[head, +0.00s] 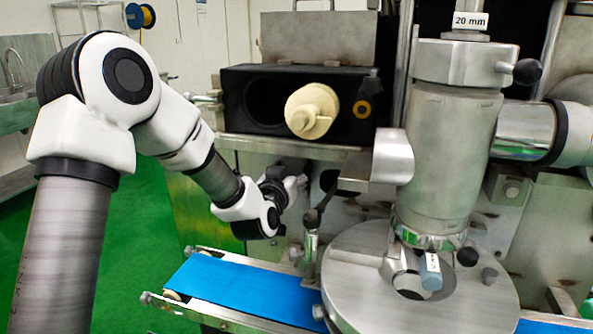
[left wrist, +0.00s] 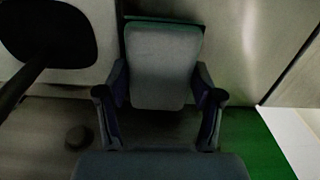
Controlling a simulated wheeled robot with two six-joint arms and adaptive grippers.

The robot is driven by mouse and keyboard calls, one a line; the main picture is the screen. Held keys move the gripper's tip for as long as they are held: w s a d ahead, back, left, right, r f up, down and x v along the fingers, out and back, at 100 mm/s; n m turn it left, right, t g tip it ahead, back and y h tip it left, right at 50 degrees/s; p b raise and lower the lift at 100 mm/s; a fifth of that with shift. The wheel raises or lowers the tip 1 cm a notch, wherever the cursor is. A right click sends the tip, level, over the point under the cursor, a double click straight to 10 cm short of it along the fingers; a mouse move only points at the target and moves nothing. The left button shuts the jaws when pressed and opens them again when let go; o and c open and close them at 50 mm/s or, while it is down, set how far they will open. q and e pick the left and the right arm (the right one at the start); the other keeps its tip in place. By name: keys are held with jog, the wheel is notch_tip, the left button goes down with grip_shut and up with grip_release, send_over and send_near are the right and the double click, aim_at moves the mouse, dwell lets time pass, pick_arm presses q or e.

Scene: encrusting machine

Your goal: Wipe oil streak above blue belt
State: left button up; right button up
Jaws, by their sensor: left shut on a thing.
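My left gripper (head: 292,187) reaches in from the left, close to the metal machine front above the blue belt (head: 235,290). In the left wrist view, its two dark fingers (left wrist: 160,95) are shut on a grey pad with a green far edge (left wrist: 163,65). The pad lies near or against the metal panel; I cannot tell whether it touches. The oil streak cannot be made out clearly: the gripper hides part of the panel, and the wrist view is dark. My right gripper is not in view.
A dark-ended lever (head: 318,205) stands just right of the left gripper. A large metal column (head: 452,150) and round plate (head: 360,300) stand further right. A black housing (head: 350,125) with a cream nozzle (head: 310,110) sits above. Green floor (head: 135,230) is open at left.

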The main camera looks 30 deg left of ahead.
pick_arm(q)
jog(key=a, duration=0.2)
jog(key=shift+s+a, duration=0.3)
jog(key=shift+v, duration=3)
jog(key=shift+d+f, duration=0.1)
jog(key=v, duration=0.3)
jog(key=shift+w, duration=0.2)
